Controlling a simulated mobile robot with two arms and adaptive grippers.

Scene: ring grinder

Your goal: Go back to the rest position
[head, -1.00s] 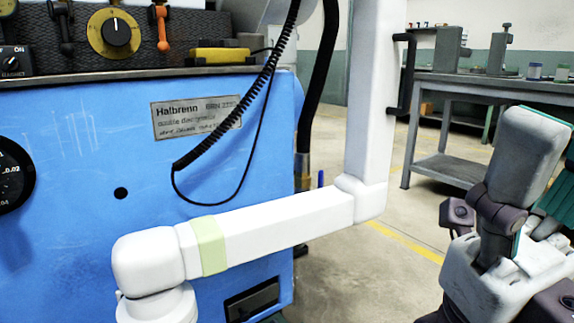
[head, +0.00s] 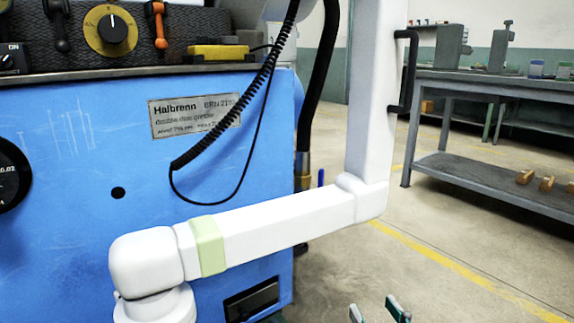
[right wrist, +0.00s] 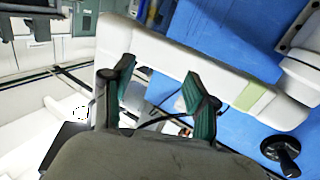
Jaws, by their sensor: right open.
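My right gripper (head: 378,308) shows only as two green-padded fingertips at the bottom edge of the head view, low in front of the floor. The fingertips stand apart. In the right wrist view my right gripper (right wrist: 157,70) is open, its green fingers spread with nothing held between them. Behind the fingers there runs a white boom (right wrist: 195,68) with a pale green band. The rest of my right arm is hidden in the head view. My left gripper is in neither view.
The blue grinder (head: 70,170) fills the left. The white boom (head: 290,222) crosses in front of it and rises to a black handle (head: 405,75). A black coiled cable (head: 240,115) hangs nearby. A grey workbench (head: 490,85) stands at the right; open floor (head: 440,225) lies between.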

